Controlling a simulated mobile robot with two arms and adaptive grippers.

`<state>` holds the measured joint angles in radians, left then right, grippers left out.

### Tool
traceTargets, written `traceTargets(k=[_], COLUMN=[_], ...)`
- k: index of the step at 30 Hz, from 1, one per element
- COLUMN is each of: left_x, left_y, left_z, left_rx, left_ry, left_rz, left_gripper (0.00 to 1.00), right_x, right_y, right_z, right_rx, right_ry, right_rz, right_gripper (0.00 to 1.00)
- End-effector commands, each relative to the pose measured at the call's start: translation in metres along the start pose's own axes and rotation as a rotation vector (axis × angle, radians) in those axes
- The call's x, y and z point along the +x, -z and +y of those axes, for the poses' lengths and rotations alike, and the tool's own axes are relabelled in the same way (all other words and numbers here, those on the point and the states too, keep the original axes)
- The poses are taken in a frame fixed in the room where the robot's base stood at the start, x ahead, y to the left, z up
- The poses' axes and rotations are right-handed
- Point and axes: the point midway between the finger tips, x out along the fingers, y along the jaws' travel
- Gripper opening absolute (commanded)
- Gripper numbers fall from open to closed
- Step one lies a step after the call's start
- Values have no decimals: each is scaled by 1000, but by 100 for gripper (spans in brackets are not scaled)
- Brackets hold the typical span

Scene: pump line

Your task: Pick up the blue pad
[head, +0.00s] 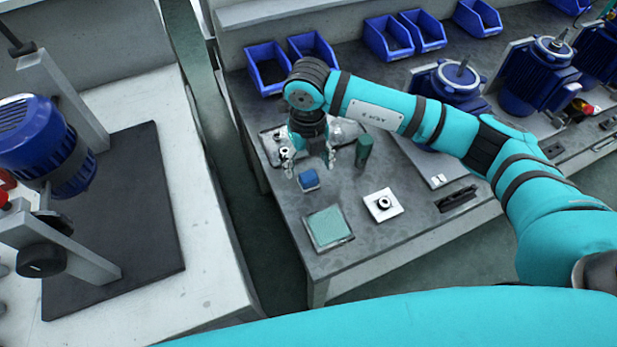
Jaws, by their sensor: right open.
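The blue pad (309,180) is a small blue block with a lighter underside, lying on the grey workbench (285,225) near its left edge. My right gripper (310,172) is open and reaches down from above, its fingers at or just above the pad. One finger shows to the pad's left and one to its right. I cannot tell whether they touch it. My left gripper is not in view.
A green cylinder (364,150) stands right of the gripper. A white plate with a round part (383,204) and a green-topped square tray (328,227) lie nearer. Blue bins (267,68) line the back. Blue motors (447,85) stand at right. A gap separates the left table (205,230).

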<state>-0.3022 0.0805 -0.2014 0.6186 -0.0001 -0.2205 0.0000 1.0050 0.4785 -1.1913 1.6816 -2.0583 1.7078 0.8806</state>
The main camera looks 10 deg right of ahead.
Motion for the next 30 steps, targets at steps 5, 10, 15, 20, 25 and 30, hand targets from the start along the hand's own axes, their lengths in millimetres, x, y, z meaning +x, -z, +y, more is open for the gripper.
traceTargets(k=[5, 10, 15, 20, 25, 30], left_x=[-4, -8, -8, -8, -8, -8], left_y=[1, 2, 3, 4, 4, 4], left_z=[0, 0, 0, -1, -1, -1], left_rx=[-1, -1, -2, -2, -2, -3], left_ry=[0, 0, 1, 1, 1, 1], left_rz=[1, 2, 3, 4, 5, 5], left_gripper=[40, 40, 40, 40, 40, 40], right_x=[14, 40, 54, 54, 54, 54], right_y=[1, 2, 2, 1, 1, 1], right_z=[0, 0, 0, 0, 0, 0], right_rx=[0, 0, -1, -1, -1, -1], right_ry=[0, -1, -2, -1, -1, -1], right_rz=[3, 3, 0, -1, -1, -1], right_gripper=[69, 69, 69, 69, 54, 31])
